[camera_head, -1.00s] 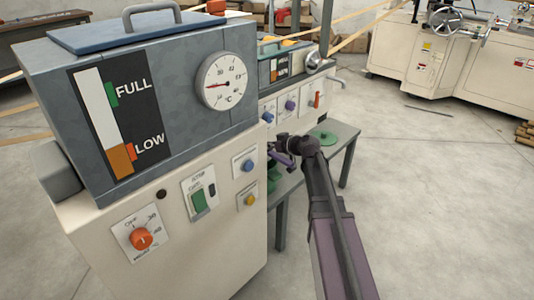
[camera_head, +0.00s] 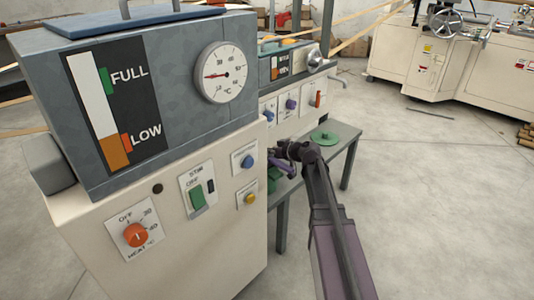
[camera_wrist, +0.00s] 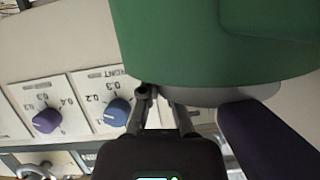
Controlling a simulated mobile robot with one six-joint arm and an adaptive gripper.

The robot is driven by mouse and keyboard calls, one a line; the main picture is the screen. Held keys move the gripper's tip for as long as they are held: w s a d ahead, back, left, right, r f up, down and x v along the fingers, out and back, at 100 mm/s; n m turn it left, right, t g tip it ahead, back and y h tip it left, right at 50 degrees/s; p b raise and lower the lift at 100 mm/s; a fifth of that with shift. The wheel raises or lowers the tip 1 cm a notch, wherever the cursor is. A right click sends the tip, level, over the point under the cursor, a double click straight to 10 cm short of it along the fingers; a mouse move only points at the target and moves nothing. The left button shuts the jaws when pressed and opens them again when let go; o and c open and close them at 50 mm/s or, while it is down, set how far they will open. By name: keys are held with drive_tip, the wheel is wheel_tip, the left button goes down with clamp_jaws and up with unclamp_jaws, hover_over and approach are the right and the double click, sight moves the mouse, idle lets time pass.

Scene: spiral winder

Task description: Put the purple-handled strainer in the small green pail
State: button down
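In the wrist view a large green body (camera_wrist: 200,45), apparently the small green pail, fills the top close to the camera. A grey curved edge (camera_wrist: 215,97) runs along its lower side. A dark purple handle (camera_wrist: 262,142), apparently the strainer's, meets this edge at right. The strainer's bowl is not clearly seen. My gripper (camera_wrist: 158,95) has its fingertips at the green body's lower edge; whether they grip the grey part is hidden. In the head view my gripper (camera_head: 282,153) is beside the machine, with a purple piece (camera_head: 281,166) and green (camera_head: 273,176) just below it.
A grey side table (camera_head: 344,137) carries a flat green round piece (camera_head: 323,138). The machine's cream front (camera_head: 215,235) with knobs and switches stands close to my arm on the left. Open floor (camera_head: 430,200) lies to the right.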

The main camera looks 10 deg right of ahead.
drive_tip(key=shift+f+b, duration=0.3)
drive_tip(key=shift+b, duration=0.05)
drive_tip(key=shift+f+b, duration=0.3)
drive_tip(key=c, duration=0.8)
unclamp_jaws()
drive_tip(key=shift+r, duration=0.15)
